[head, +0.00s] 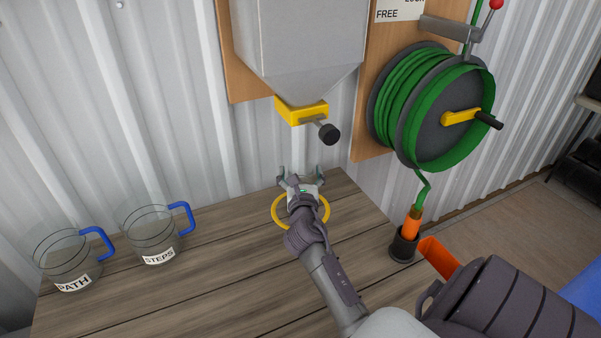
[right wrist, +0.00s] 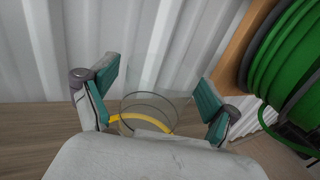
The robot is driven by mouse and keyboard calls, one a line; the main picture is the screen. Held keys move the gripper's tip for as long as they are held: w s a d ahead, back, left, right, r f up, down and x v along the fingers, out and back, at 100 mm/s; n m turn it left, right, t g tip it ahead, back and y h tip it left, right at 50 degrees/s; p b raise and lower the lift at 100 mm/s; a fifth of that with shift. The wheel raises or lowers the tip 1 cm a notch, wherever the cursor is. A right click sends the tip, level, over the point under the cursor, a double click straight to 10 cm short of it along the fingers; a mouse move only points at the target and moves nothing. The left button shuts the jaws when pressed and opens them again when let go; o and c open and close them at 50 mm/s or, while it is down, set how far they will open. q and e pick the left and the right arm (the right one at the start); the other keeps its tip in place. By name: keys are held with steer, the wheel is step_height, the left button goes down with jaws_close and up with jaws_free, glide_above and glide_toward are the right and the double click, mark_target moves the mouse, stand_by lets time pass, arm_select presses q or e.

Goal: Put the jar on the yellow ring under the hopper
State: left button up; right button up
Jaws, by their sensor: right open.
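A clear glass jar (right wrist: 148,104) shows between the fingers of my right gripper (right wrist: 163,92) in the right wrist view. The fingers are spread, with gaps between them and the jar. The yellow ring (right wrist: 172,114) shows through and beside the jar. In the head view, the yellow ring (head: 276,214) lies on the wooden table below the grey hopper (head: 303,45) and its yellow outlet (head: 302,111). My right gripper (head: 300,172) is open there, its arm crossing the ring. The jar is hard to make out in this view. My left gripper is not in view.
Two glass measuring jugs with blue handles, labelled PATH (head: 68,262) and STEPS (head: 152,238), stand on the left of the table (head: 210,270). A green hose reel (head: 435,110) hangs at right, above a dark holder (head: 403,246). The table between jugs and ring is clear.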

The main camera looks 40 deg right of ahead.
steer(key=v, duration=1.1)
steer(key=shift+s+a, duration=0.2)
steer(key=shift+s, duration=0.1)
